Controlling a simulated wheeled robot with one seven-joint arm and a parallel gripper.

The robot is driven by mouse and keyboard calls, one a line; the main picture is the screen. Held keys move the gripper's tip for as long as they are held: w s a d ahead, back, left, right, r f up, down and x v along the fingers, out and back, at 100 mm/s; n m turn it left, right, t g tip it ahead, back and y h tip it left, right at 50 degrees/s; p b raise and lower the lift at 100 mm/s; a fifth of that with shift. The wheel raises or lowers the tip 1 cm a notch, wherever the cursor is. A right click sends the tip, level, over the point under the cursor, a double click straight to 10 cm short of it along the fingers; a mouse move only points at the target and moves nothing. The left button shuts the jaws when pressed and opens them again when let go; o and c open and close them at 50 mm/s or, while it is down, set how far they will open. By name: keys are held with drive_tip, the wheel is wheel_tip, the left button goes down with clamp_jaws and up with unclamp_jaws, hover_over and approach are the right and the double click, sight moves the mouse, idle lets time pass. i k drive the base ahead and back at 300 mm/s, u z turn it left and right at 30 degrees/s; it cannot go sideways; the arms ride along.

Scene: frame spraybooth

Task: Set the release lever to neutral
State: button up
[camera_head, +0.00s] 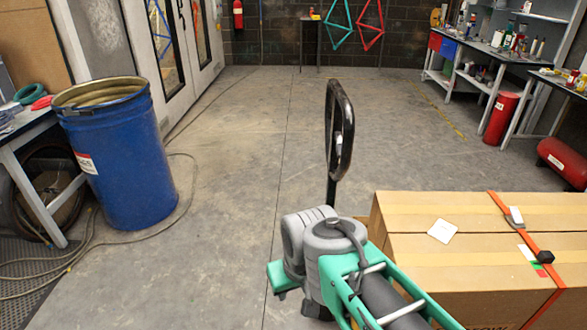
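A black loop handle (332,118) on a dark upright shaft stands in the middle, seen nearly edge-on. A small pale grey piece (339,138) shows inside the loop; it looks like the release lever, but its setting cannot be told. My green and grey arm reaches in from the bottom right and ends, as far as I see, at grey joints below and left of the loop. My gripper itself cannot be made out, and nothing of my arm visibly touches the handle.
Large strapped cardboard boxes (410,215) stand right of the shaft. A blue drum (118,165) stands at left beside a table, with a hose on the floor. A red cylinder (500,118) and a red tank (562,162) are at right. The middle floor behind the handle is clear.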

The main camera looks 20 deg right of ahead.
sight(338, 136)
drive_tip(key=u, duration=1.25)
drive_tip(key=i, duration=0.75)
drive_tip(key=z, duration=0.5)
